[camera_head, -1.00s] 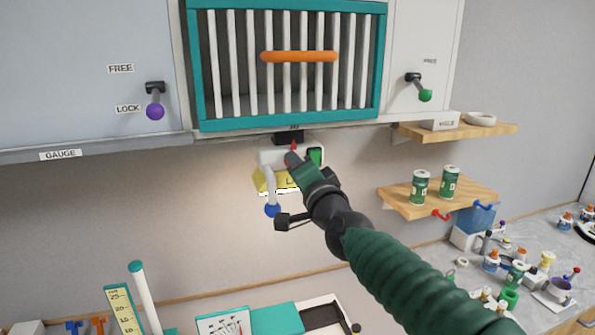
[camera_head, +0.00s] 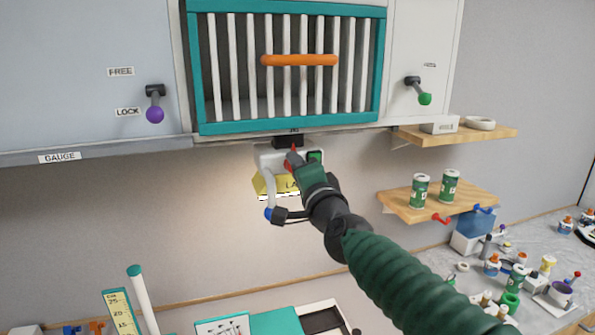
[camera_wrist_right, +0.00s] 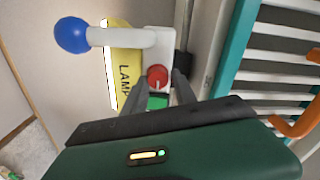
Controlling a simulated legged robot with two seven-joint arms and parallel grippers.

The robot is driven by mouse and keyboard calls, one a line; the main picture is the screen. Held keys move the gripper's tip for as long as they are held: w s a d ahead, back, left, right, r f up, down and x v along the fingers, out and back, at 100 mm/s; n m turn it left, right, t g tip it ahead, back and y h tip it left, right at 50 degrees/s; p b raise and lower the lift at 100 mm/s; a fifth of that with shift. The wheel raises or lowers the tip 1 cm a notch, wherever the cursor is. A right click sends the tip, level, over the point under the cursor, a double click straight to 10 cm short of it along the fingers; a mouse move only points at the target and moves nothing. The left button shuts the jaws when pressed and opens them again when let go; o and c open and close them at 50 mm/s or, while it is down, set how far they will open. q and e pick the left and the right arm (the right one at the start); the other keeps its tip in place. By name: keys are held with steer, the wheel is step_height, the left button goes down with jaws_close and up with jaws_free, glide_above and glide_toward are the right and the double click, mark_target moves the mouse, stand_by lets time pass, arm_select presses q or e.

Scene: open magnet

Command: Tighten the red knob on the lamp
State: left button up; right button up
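The lamp is a white housing (camera_head: 268,158) with a yellow shade (camera_head: 264,184) lettered LAMP, mounted under the cabinet. A white arm with a blue ball (camera_wrist_right: 72,35) sticks out from it. The red knob (camera_wrist_right: 158,77) is on the white housing; in the head view only a little red shows by my fingers. My right gripper (camera_head: 292,160) reaches up to the lamp from the lower right. In the right wrist view its two fingers (camera_wrist_right: 163,80) stand apart on either side of the knob, with a small gap on the right. My left gripper is out of view.
Above are a barred teal-framed panel (camera_head: 203,70) with an orange handle (camera_head: 300,60), and levers with purple (camera_head: 155,115) and green (camera_head: 425,99) balls. A green button (camera_wrist_right: 158,102) sits close beside the knob.

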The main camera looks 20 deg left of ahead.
steer(key=shift+o, duration=0.2)
steer(key=shift+w+a+f, duration=0.1)
steer(key=shift+f, duration=0.05)
steer(key=b+v, duration=1.3)
steer(key=v, duration=0.3)
steer(key=shift+s, duration=0.3)
